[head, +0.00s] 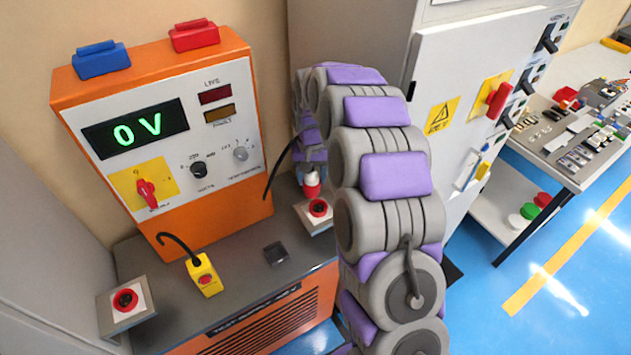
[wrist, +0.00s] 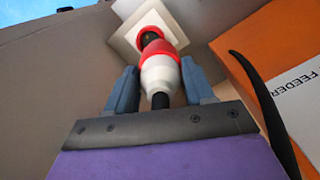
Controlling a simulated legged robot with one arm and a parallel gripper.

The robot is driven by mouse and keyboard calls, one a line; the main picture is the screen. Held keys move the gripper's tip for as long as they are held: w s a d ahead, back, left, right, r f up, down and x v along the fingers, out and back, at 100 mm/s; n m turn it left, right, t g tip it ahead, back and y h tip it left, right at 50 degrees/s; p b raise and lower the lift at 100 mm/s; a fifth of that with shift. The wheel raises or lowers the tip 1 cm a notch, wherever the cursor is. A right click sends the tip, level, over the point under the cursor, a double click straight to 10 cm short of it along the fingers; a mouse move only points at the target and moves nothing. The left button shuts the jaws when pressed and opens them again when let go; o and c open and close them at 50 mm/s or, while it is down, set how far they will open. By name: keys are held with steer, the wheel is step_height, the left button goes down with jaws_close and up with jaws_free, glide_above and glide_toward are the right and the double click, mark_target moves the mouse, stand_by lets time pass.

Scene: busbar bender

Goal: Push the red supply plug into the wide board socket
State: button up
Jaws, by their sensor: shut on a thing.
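The red supply plug (wrist: 158,70), with a red front and a white body, is held between the blue fingers of my gripper (wrist: 161,80). It also shows in the head view (head: 312,189), just above a red round socket (head: 318,208) on a white plate at the bench's right side. In the wrist view the plug points at this socket's white plate (wrist: 128,38), and the red front hides part of the opening. I cannot tell whether plug and socket touch. A similar red socket (head: 125,299) sits at the bench's left end. The frames do not show which socket is the wide one.
The orange test feeder (head: 150,130) reads 0 V and stands left of my arm. A black cable (wrist: 262,105) curves past my gripper in the wrist view. A yellow button box (head: 204,275) lies on the grey bench top (head: 235,250). A grey cabinet (head: 455,70) stands behind my arm.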

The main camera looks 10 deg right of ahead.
mark_target(313, 183)
steer(key=d, duration=0.5)
steer(key=a, duration=0.1)
steer(key=a+f, duration=0.1)
steer(key=a, duration=0.1)
steer(key=a+f, duration=0.1)
steer(key=shift+a+f, duration=0.2)
steer(key=shift+a, duration=0.15)
steer(key=shift+f, duration=0.4)
steer(key=shift+d+f+b, duration=0.15)
steer(key=shift+f+b, duration=0.15)
steer(key=shift+f, duration=1)
steer(key=shift+d, duration=0.25)
stand_by(1.0)
steer(key=shift+d+p, duration=0.35)
steer(key=shift+d, duration=0.45)
